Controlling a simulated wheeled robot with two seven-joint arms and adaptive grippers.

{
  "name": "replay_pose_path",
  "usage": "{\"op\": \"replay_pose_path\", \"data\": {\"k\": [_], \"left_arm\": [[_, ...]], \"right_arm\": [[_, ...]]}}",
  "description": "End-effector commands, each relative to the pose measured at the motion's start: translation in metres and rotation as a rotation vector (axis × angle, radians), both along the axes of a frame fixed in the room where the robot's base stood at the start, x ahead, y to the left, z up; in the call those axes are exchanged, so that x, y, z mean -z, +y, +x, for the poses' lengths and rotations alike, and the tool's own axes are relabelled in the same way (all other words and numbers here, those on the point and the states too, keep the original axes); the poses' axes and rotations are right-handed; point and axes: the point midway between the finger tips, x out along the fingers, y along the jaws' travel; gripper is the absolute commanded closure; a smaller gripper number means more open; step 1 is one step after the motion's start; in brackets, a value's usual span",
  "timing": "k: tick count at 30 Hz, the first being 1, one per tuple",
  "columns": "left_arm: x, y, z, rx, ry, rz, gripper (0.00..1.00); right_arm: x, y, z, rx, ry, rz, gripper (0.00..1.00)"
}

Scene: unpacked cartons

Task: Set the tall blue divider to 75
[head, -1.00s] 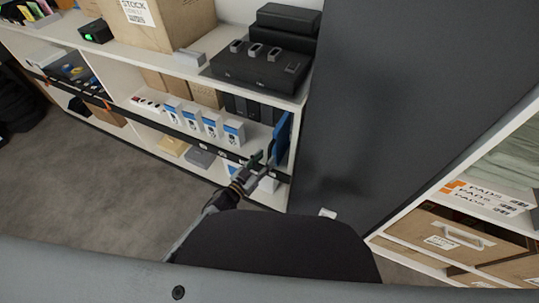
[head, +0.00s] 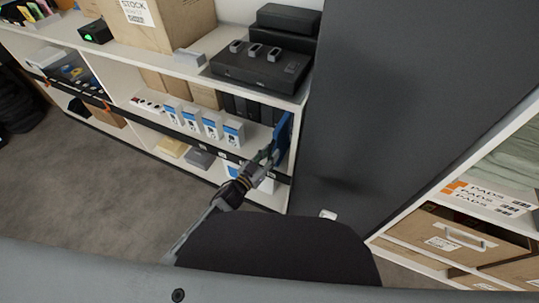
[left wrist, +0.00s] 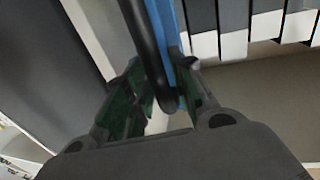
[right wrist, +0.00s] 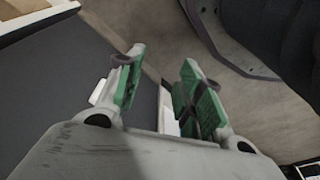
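The tall blue divider (head: 283,137) stands upright at the right end of the middle shelf, beside the dark grey panel. In the left wrist view the divider (left wrist: 166,60) shows a dark rounded edge and a blue face, running down between my left fingers. My left gripper (head: 268,153) is at its front edge. In the left wrist view the left gripper (left wrist: 162,65) has its fingers apart, one on each side of the divider; the right finger lies close to the blue face. My right gripper (right wrist: 163,58) is open and empty, away from the shelf.
A black rail (head: 180,133) with small pale labels runs along the shelf front. Several blue-and-white boxes (head: 212,126) stand left of the divider, with dark upright items (head: 252,108) behind. The tall grey panel (head: 390,100) closes the right side.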

Motion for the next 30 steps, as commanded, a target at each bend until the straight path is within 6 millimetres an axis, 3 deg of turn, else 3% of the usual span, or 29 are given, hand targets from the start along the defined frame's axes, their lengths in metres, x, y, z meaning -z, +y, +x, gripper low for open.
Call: {"op": "replay_pose_path", "data": {"k": [5,20,24,30], "left_arm": [[0.000,0.000,0.000,0.000,0.000,0.000,1.00],[0.001,0.011,0.004,0.000,0.002,0.002,1.00],[0.001,0.025,0.009,0.000,0.002,0.004,1.00],[0.001,0.048,0.017,0.001,0.003,0.005,1.00]], "right_arm": [[0.000,0.000,0.004,0.000,-0.004,0.000,0.63],[-0.001,0.000,0.009,0.002,-0.020,0.001,0.63],[0.021,-0.005,0.000,0.007,-0.009,-0.006,0.63],[0.037,-0.010,-0.002,0.008,-0.020,-0.012,0.63]]}}
